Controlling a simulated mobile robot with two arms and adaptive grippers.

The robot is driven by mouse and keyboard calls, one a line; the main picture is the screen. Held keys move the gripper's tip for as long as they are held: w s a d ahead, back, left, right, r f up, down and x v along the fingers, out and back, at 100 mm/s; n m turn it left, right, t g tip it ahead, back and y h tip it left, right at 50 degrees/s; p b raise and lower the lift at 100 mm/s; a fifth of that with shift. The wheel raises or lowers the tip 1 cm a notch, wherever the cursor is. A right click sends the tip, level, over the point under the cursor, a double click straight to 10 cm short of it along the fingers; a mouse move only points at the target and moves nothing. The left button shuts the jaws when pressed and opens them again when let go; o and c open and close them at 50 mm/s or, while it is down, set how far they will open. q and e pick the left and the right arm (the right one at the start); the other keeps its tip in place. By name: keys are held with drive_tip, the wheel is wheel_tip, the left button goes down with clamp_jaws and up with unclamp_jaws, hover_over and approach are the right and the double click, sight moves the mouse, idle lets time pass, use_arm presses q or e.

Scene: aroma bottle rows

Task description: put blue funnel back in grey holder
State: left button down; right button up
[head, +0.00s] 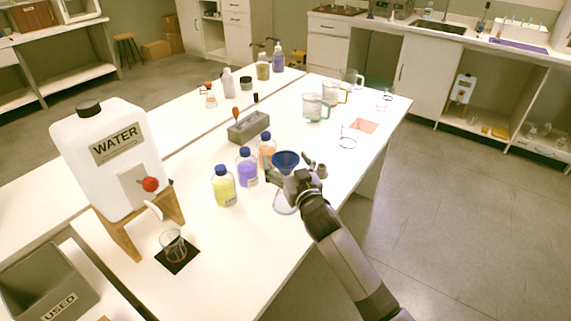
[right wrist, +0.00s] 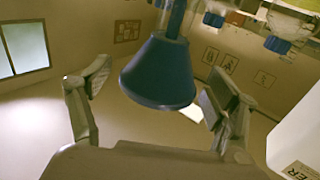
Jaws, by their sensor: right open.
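The blue funnel (head: 286,159) is near the middle of the head view, mouth up, above a clear glass vessel (head: 284,203). My right gripper hides part of the contact between them. My right gripper (head: 293,177) is at the funnel, open. In the right wrist view the funnel (right wrist: 158,72) lies between the two spread fingers of the gripper (right wrist: 155,82), with gaps on both sides. A grey holder (head: 247,130) stands farther back on the table, with an orange-topped and a dark-topped tool in it. My left gripper is not in view.
Bottles of yellow (head: 223,186), purple (head: 247,167) and orange (head: 267,150) liquid stand left of the funnel. A water tank (head: 112,160) on a wooden stand is farther left. Beakers (head: 312,106) stand behind.

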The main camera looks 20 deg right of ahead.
drive_tip(key=shift+w, duration=0.45)
drive_tip(key=c, duration=1)
drive_tip(key=shift+r, duration=0.1)
